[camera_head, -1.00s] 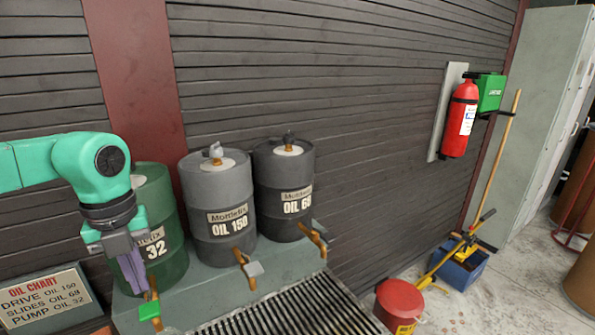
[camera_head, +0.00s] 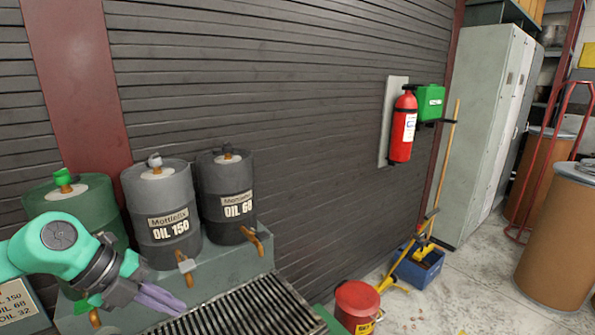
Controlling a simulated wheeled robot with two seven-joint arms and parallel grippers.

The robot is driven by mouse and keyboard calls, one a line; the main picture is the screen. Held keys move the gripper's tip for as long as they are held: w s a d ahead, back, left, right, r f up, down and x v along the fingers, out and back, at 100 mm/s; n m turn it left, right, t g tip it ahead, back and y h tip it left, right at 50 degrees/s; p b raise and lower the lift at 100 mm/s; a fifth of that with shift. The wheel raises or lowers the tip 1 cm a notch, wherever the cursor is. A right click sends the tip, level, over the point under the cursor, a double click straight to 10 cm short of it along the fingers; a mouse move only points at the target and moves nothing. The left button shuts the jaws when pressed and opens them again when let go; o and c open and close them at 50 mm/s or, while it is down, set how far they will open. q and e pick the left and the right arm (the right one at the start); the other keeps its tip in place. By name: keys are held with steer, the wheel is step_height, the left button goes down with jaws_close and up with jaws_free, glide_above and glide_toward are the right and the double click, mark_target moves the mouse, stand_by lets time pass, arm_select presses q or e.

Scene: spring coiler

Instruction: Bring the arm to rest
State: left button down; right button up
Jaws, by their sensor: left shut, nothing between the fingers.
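My left arm comes in from the left edge, green with grey joints. Its left gripper (camera_head: 168,300) is shut and empty, with purplish fingers pointing right over the left end of the slatted grate (camera_head: 240,308). It is low in front of the green drum (camera_head: 92,190) and the grey OIL 150 drum (camera_head: 160,202). My right gripper is not in view.
The grey OIL 68 drum (camera_head: 222,185) stands on the same ledge; taps stick out below the drums. A red can (camera_head: 355,302), a blue bin (camera_head: 418,268) with a yellow-handled tool, and a brown drum (camera_head: 556,240) stand on the floor. A fire extinguisher (camera_head: 402,127) hangs on the wall.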

arm_select(q)
steer(key=w+d+n+t+h, duration=0.2)
steer(key=w+n+t+h, duration=0.1)
steer(key=w+n+t, duration=0.5)
steer(key=s+a+f+n+t+y, duration=0.2)
steer(key=s+a+f+n+y, duration=0.2)
steer(key=a+f+n+y, duration=0.75)
steer(key=s+d+f+n+g+h, duration=0.1)
steer(key=s+d+f+n+g, duration=0.1)
steer(key=s+d+f+g, duration=0.3)
steer(key=s+d+f+n+g+h, duration=0.1)
steer(key=s+d+f+n+g, duration=0.15)
steer(key=s, duration=0.45)
steer(key=s+d+f+n+g+h, duration=0.1)
steer(key=s+d+f+n+g, duration=0.2)
steer(key=s+f, duration=0.25)
step_height(320, 180, down, 22)
steer(key=s, duration=0.2)
steer(key=s+a+f+g, duration=0.1)
steer(key=s+a+f, duration=0.1)
steer(key=s+f, duration=0.5)
steer(key=s+a+f+g, duration=0.1)
steer(key=s+f, duration=0.7)
steer(key=s, duration=0.2)
steer(key=shift+s+a+f+m+y, duration=0.2)
steer(key=shift+s+a+m+y, duration=0.15)
steer(key=shift+a+m, duration=0.05)
